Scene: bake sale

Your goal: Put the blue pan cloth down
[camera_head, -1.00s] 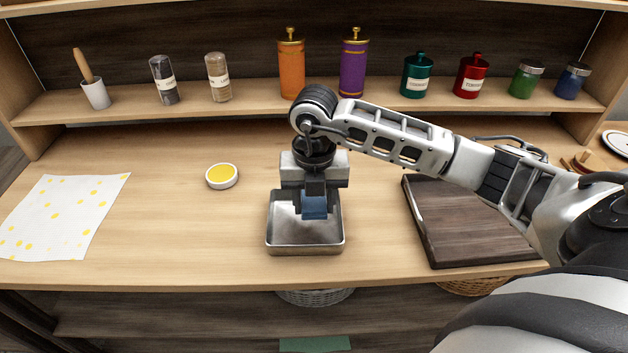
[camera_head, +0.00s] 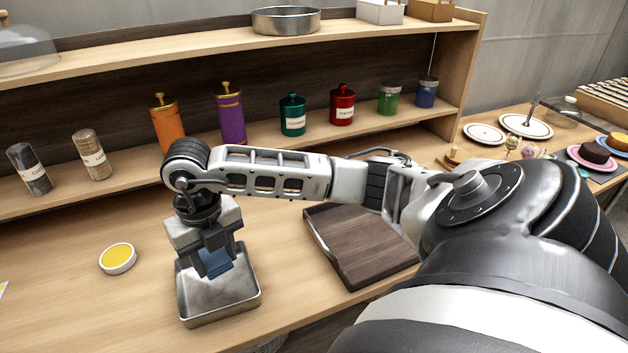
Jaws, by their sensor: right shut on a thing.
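The blue pan cloth (camera_head: 217,263) is in the jaws of my right gripper (camera_head: 212,266). The gripper points down over a square metal pan (camera_head: 250,294) on the wooden counter. The cloth hangs in the pan's opening; I cannot tell whether it touches the pan's floor. The gripper hides the upper part of the cloth. My left gripper is not in view.
A yellow-topped round dish (camera_head: 118,258) sits left of the pan. A dark wooden board (camera_head: 362,243) lies to the right, under my right arm. Jars and canisters, including a purple one (camera_head: 229,112), line the shelf behind. Bare counter lies between pan and board.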

